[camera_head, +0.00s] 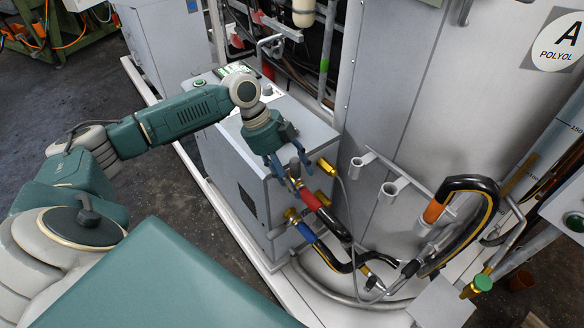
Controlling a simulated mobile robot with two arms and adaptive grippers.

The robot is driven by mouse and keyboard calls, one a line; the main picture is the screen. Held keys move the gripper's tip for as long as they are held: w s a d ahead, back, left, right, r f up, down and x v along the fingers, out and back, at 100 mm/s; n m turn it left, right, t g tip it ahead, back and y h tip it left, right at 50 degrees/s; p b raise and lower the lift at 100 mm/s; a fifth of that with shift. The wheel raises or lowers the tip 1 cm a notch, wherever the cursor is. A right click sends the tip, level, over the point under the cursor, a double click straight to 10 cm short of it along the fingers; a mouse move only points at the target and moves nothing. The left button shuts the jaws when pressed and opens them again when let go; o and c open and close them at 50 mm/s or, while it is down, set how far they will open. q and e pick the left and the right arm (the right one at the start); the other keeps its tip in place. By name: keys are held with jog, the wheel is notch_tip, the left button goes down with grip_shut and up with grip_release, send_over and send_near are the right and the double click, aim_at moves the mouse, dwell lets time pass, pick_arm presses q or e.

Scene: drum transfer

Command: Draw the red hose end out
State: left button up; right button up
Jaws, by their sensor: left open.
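The red hose end (320,213) has a red sleeve on a black hose and slants up to the grey pump cabinet's side. My left gripper (290,170) is open, with its fingers at the upper end of the red hose end. A grey fitting shows between or just behind the fingers. I cannot tell whether they touch it, and the joint with the cabinet is partly hidden by the gripper. My right gripper is out of view.
A blue-sleeved hose end (306,232) sits just below the red one. A brass fitting (327,167) sticks out to the right. An orange-sleeved hose (434,211) hangs by the large tank (400,100). Empty grey holders (396,187) are on the tank.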

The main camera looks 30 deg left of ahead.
aim_at(308, 200)
pick_arm(q)
jog(key=x, duration=0.3)
jog(key=shift+d+f+p, duration=0.15)
jog(key=shift+d+p, duration=0.05)
jog(key=shift+p, duration=0.1)
jog(key=x, duration=0.3)
jog(key=shift+w+d+f, duration=0.1)
jog(key=shift+f, duration=0.25)
jog(key=shift+d+f+p, duration=0.15)
jog(key=shift+f+p, duration=0.15)
jog(key=shift+d+f, duration=0.1)
jog(key=shift+f, duration=0.15)
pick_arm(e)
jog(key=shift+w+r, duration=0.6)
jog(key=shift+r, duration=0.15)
pick_arm(q)
jog(key=shift+w, duration=0.1)
grip_shut()
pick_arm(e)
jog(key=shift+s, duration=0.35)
pick_arm(q)
jog(key=shift+d, duration=0.1)
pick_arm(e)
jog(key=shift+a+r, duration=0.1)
